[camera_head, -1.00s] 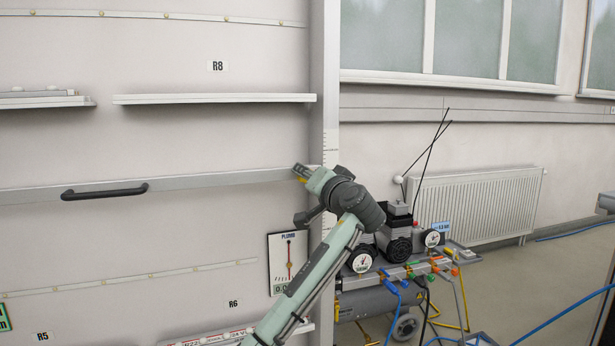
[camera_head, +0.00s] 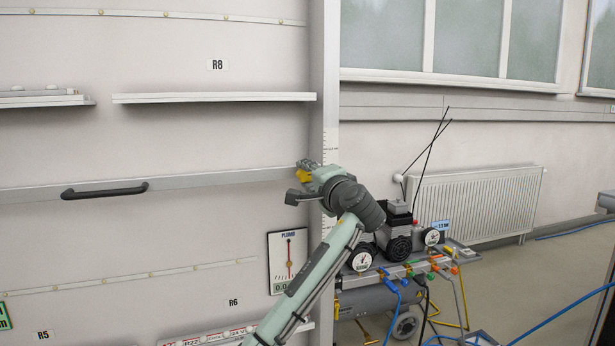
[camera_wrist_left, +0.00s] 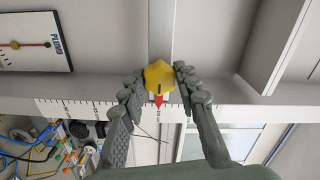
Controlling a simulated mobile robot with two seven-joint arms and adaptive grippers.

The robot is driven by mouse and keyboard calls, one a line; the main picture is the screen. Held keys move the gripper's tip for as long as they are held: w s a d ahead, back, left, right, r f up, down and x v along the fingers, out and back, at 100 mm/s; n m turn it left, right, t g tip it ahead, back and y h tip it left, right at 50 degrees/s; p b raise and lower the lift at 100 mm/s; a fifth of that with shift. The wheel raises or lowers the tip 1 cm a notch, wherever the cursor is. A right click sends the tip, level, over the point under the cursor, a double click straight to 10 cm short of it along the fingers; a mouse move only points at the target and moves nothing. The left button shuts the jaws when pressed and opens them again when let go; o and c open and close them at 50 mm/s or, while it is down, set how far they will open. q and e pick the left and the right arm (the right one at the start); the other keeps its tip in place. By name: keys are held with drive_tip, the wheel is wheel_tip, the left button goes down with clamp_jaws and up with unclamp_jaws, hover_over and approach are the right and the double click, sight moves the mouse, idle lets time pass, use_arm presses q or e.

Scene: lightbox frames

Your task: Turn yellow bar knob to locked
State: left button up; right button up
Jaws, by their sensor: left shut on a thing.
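The yellow bar knob (camera_wrist_left: 159,74) is between the fingers of my left gripper (camera_wrist_left: 158,82) in the left wrist view. A red pointer shows on its lower side, toward the ruler strip. In the head view, a bit of the yellow knob (camera_head: 303,176) shows at the fingers of my left gripper (camera_head: 304,171), at the right end of the grey rail. My left gripper is shut on the knob. Its fingers hide the knob's sides, and I cannot read a locked mark. My right gripper is not in view.
The grey rail (camera_head: 210,180) carries a black handle (camera_head: 104,190). An upright post with a ruler strip (camera_head: 330,143) stands beside the knob. A PLUMB gauge (camera_head: 288,262) hangs below. A compressor cart (camera_head: 400,265) with hoses stands to the right, before a radiator (camera_head: 480,205).

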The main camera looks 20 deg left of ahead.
use_arm(q)
drive_tip(key=shift+r, duration=0.25)
drive_tip(key=o, duration=0.9)
drive_tip(key=shift+c, duration=0.2)
drive_tip(key=shift+o, duration=1.5)
drive_tip(key=shift+f, duration=0.1)
